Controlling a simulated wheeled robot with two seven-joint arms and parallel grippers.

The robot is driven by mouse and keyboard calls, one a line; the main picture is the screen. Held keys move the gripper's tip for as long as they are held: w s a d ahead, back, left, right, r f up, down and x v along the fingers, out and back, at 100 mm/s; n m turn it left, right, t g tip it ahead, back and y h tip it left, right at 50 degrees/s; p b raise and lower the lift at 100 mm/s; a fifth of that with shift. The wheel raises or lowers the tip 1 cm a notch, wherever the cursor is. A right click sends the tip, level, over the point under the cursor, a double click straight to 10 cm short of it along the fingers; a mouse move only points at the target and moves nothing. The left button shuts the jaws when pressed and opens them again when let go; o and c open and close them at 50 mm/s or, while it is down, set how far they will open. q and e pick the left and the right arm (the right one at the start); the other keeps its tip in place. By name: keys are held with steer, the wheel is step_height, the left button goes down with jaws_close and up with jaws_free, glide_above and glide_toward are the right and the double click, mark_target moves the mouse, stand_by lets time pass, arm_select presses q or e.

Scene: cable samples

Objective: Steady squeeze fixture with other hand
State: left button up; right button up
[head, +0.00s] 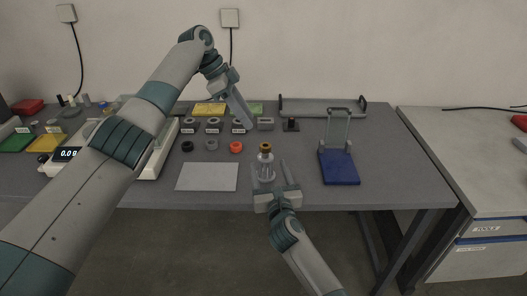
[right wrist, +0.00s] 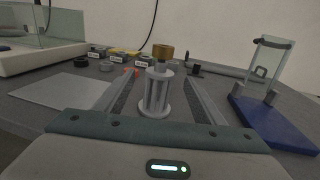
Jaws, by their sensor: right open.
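A grey fixture with upright posts and a brass-coloured top (head: 265,167) stands upright near the table's front edge. I take it for the squeeze fixture. It also shows in the middle of the right wrist view (right wrist: 155,97). My right gripper (head: 269,164) is open, with a finger toward each side of the fixture; the wrist view shows a gap on both sides. My left gripper (head: 242,114) is higher, over the row of small labelled blocks at the back. Its fingers look close together, and I cannot tell whether they hold anything.
A blue stand with an upright frame (head: 340,167) is right of the fixture. A pale flat sheet (head: 207,177) lies to its left. Black, grey and orange rings (head: 236,147) lie behind the sheet. A scale (head: 66,155) is at left. A long grey tray (head: 322,108) is at the back.

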mark_target(263, 151)
steer(key=w, duration=0.3)
steer(key=w+a, duration=0.1)
steer(key=w, duration=0.5)
steer(key=shift+w+a, duration=0.3)
steer(key=shift+a, duration=0.1)
steer(key=shift+c, duration=0.7)
steer(key=c, duration=1.2)
steer(key=o, duration=0.6)
steer(key=c, duration=0.5)
